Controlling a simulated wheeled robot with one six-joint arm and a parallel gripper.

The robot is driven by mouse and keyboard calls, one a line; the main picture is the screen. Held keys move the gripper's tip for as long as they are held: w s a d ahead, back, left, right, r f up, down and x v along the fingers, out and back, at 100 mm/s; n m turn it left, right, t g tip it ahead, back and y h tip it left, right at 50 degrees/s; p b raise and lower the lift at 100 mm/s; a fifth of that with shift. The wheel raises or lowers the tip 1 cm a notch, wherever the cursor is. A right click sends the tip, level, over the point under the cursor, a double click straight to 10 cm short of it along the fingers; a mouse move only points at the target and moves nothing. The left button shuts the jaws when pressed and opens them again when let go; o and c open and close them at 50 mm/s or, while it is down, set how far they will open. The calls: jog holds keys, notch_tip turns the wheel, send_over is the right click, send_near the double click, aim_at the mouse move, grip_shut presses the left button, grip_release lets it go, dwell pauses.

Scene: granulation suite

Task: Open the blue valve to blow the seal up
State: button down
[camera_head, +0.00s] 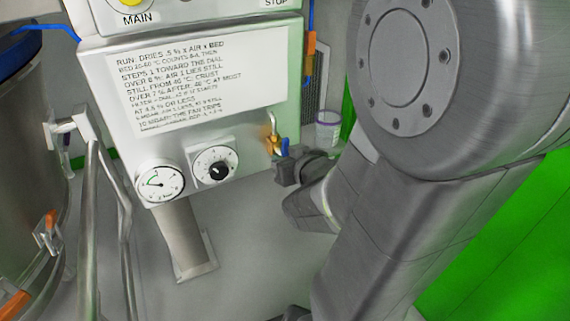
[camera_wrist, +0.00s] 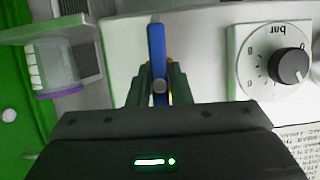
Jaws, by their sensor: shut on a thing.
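The blue valve lever (camera_head: 285,147) is at the lower right edge of the white control panel (camera_head: 215,95), by a brass fitting (camera_head: 271,137). The lower part of the lever is hidden behind my gripper body.
A round gauge (camera_head: 160,183) and a bar dial with a black knob (camera_head: 215,165) sit left of the valve. A white tub with a purple band (camera_head: 327,130) stands to its right. A steel vessel (camera_head: 25,150) with tubing is at far left.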

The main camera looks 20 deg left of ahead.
dwell(0.4)
jog(key=c, duration=1.3)
grip_release()
